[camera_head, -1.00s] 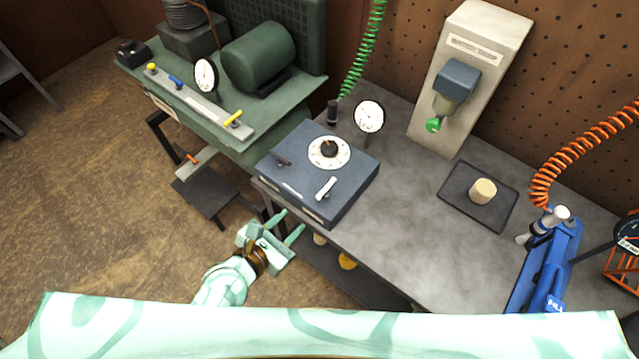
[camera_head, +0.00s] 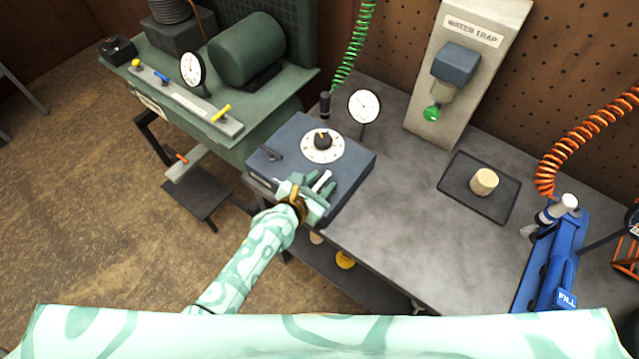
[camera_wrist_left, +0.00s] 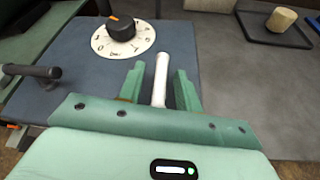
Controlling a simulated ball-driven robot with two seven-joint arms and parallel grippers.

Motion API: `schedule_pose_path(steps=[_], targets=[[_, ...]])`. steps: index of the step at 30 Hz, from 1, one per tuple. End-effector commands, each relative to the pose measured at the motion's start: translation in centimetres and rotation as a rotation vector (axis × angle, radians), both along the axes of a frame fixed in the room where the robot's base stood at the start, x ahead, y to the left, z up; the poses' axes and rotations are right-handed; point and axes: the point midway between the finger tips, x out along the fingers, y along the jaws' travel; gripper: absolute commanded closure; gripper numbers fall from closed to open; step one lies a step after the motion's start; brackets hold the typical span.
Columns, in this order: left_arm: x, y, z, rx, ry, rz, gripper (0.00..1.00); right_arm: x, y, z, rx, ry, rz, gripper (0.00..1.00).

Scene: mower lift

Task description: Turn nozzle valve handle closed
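A white handle (camera_head: 322,180) stands on the front right of a blue-grey control box (camera_head: 348,168) on the bench. It also shows in the left wrist view (camera_wrist_left: 161,75). My left gripper (camera_head: 312,185) is at the box's front edge. In the wrist view its green fingers (camera_wrist_left: 159,78) stand open on either side of the white handle, with gaps visible. The handle's lower end is hidden behind the gripper body. A dark handle (camera_head: 271,155) sits on the box's left side. No label I can read tells which is the nozzle valve handle. My right gripper is not in view.
A dial with a black knob (camera_head: 322,141) is on the box top, with a round gauge (camera_head: 364,106) behind it. A water trap (camera_head: 456,75) stands at the back. A dark tray (camera_head: 466,206) holds a tan cylinder (camera_head: 484,182). The bench between box and tray is clear.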

Motion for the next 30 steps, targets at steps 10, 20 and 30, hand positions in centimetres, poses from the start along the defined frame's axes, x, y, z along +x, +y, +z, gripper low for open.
schedule_pose_path(steps=[10,20,30], targets=[[0.0,0.0,0.0,0.0,0.0,0.0,1.0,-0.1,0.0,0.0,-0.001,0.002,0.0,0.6],[0.0,0.1,-0.1,0.003,-0.002,-0.027,1.0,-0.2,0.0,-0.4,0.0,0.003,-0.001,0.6],[0.2,0.3,-0.5,0.007,-0.004,-0.227,1.0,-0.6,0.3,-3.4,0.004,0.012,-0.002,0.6]])
